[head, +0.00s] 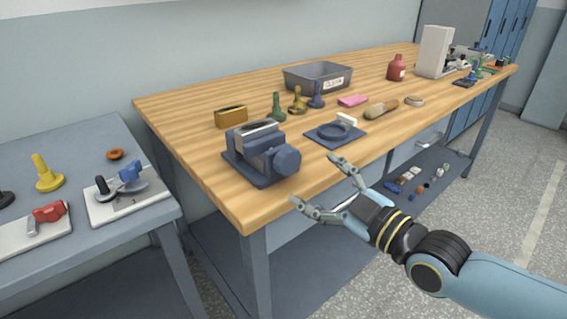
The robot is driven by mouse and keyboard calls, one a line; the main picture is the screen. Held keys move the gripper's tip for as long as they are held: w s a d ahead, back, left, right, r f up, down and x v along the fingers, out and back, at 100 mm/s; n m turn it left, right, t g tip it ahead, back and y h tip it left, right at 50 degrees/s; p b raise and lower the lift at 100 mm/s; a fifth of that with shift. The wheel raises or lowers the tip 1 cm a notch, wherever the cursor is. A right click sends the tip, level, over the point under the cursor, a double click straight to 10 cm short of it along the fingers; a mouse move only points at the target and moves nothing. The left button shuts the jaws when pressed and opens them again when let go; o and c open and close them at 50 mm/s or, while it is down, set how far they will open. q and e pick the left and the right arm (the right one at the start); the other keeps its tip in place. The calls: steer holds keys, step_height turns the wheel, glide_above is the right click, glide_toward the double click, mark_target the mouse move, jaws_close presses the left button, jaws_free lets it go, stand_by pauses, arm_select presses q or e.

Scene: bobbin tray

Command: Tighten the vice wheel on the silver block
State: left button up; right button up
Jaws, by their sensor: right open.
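A dark blue-grey vice (250,160) stands near the front left corner of the wooden bench. Its wheel (287,160), a faceted dark knob, faces the bench's front edge. A silver block (256,133) sits at the top of the vice between its jaws; how firmly it is held I cannot tell. My right gripper (316,180) is open and empty, in front of the bench edge and to the right of the wheel, apart from it. My left gripper is out of view.
A round dark fixture on a plate (335,132) lies right of the vice. A brass-coloured box (231,116), several bobbin-like pieces and a grey tray (317,78) stand behind. A lower grey table (75,150) with tools is at left. Space before the bench is free.

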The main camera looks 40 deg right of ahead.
mark_target(292, 164)
steer(key=w+b, duration=0.1)
steer(key=w, duration=0.1)
steer(key=w+b, duration=0.1)
steer(key=w, duration=0.2)
steer(key=w+b, duration=0.1)
steer(key=w, duration=0.1)
steer(key=shift+w+a+f, duration=0.2)
steer(key=shift+a, duration=0.1)
steer(key=shift+w+r, duration=0.1)
steer(key=shift+w, duration=0.25)
steer(key=shift+c, duration=0.5)
steer(key=c, duration=1.1)
